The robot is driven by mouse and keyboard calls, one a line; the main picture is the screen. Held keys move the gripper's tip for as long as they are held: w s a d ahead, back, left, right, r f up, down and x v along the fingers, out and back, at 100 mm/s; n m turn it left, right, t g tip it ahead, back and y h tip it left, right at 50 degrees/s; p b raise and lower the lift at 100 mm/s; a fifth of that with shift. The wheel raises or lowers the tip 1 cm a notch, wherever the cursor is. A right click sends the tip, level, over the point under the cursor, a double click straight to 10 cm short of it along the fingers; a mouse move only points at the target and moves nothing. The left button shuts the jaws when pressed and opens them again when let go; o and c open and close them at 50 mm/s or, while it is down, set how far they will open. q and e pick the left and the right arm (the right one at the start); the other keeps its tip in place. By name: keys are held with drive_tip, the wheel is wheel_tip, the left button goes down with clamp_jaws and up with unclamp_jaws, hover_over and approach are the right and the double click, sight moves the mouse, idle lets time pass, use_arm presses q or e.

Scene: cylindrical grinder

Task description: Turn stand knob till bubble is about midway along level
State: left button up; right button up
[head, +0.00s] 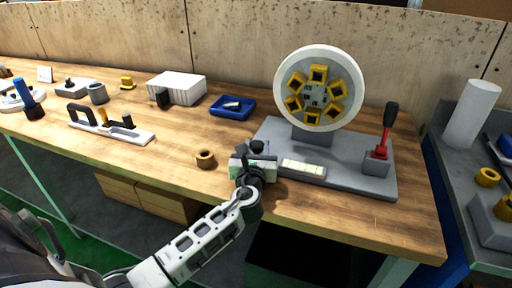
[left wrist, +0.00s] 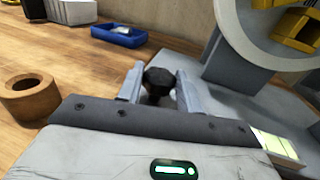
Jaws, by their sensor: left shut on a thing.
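The balancing stand (head: 352,172) is a grey base on the bench, with a white wheel (head: 286,85) above it. The black stand knob (head: 257,146) is at the base's left end. My left gripper (head: 254,157) is at the knob, and in the left wrist view its two fingers (left wrist: 158,82) are shut on the knob's sides. The level (head: 304,168) is a pale yellow-green strip on the front of the base; only part of it (left wrist: 277,144) shows in the left wrist view. I cannot make out its bubble. My right gripper is not in view.
A brown ring (head: 206,159) lies left of my gripper. A blue tray (head: 232,107) is behind it. A red lever with a black grip (head: 388,127) stands at the base's right. The bench front between the ring and the white-based tool (head: 112,128) is clear.

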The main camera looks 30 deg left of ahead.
use_arm(q)
drive_tip(key=o, duration=1)
drive_tip(key=b+v, duration=0.1)
drive_tip(key=v, duration=1.5)
drive_tip(key=shift+f, duration=0.1)
